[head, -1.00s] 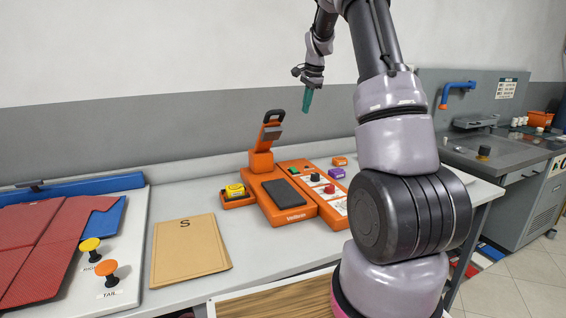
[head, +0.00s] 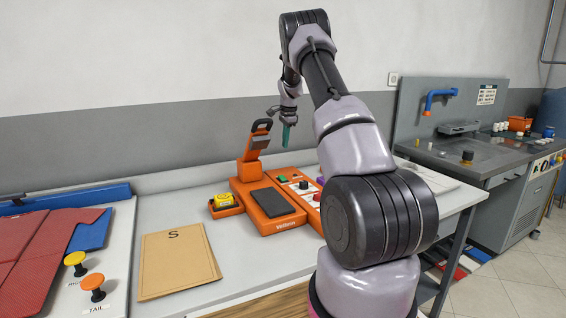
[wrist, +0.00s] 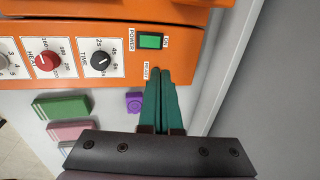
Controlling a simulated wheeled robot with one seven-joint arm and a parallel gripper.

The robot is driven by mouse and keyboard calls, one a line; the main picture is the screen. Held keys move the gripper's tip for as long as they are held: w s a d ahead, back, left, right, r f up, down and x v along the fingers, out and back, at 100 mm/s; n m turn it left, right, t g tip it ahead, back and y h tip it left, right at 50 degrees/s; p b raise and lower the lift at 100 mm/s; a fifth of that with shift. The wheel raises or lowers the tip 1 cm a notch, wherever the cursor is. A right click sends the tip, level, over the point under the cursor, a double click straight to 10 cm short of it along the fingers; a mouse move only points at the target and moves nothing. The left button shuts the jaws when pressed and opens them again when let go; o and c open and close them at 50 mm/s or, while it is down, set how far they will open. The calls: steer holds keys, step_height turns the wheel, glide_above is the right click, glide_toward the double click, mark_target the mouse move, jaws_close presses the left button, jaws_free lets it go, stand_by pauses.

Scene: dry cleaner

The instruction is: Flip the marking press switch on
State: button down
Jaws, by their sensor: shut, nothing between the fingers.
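The orange marking press (head: 268,206) stands on the table, with its black pad and raised lever arm at the back left. Its green power switch (wrist: 151,41), labelled POWER and ON, shows in the wrist view on the orange control panel; it also shows in the head view (head: 282,179). I cannot tell which way the rocker is tipped. My gripper (wrist: 160,72) is shut and empty, its teal fingertips together just below the switch in the wrist view, with a small gap in the picture. In the head view my gripper (head: 287,142) hangs above the press's back right.
Red HEAT knob (wrist: 47,61) and black TIME knob (wrist: 100,61) sit left of the switch. A purple block (wrist: 134,103) and green block (wrist: 62,107) lie beside the press. A yellow item (head: 233,193) sits in an orange tray. The press lever (head: 256,143) stands up nearby.

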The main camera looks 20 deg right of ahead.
mark_target(282, 178)
steer(key=w+f, duration=0.1)
steer(key=f, duration=0.8)
steer(key=w+f, duration=0.1)
steer(key=f, duration=0.3)
steer(key=shift+w+f, duration=0.2)
steer(key=shift+w, duration=0.1)
